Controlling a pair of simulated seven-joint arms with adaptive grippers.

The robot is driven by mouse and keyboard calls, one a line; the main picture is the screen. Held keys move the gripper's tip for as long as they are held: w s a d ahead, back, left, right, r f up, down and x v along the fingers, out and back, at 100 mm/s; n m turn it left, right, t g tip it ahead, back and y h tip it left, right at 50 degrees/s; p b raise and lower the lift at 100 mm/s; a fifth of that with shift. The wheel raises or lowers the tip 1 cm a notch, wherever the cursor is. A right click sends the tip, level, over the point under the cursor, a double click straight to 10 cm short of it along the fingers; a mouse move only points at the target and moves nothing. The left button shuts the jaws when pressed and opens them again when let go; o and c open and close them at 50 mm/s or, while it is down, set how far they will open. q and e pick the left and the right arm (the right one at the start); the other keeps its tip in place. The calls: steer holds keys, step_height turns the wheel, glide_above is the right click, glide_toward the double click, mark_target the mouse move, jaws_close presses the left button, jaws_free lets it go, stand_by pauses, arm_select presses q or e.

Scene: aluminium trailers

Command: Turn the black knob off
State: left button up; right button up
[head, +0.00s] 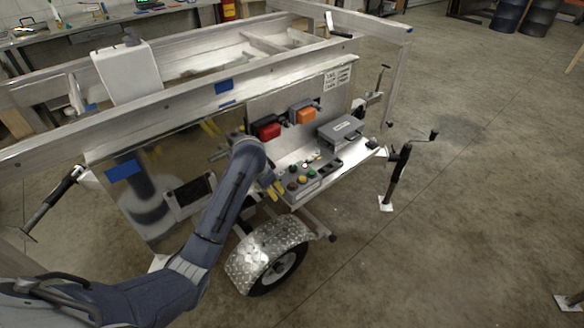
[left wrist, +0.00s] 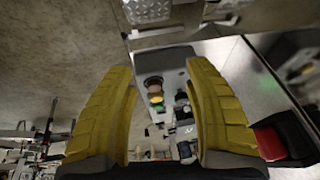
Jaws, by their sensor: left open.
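The control panel (head: 322,182) is a grey box on the trailer's side shelf, with coloured buttons and dark knobs on it. My left gripper (head: 273,188) is at the panel's left end, partly hidden by its own wrist. In the left wrist view my left gripper (left wrist: 158,68) is open, its yellow fingers apart on either side of the panel face (left wrist: 172,65), with nothing held. A black knob (left wrist: 181,99) shows between the fingers, nearer the right finger. Red, yellow and green buttons line up beside it. I cannot tell which way the knob points. My right gripper is out of view.
A red box (head: 267,127) and an orange box (head: 304,112) are mounted behind the panel. A grey case (head: 340,131) sits on the shelf to its right. The wheel fender (head: 266,252) is below my wrist. Open floor lies right of the trailer.

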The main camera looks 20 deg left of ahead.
arm_select(q)
steer(key=w+r+h, duration=0.2)
steer(key=w+r, duration=0.7)
steer(key=r, duration=0.3)
glide_toward(292, 167)
steer(key=shift+g, duration=0.4)
steer(key=x, duration=0.9)
steer(key=shift+w+d+f, duration=0.2)
steer(key=shift+w, duration=0.1)
jaws_close()
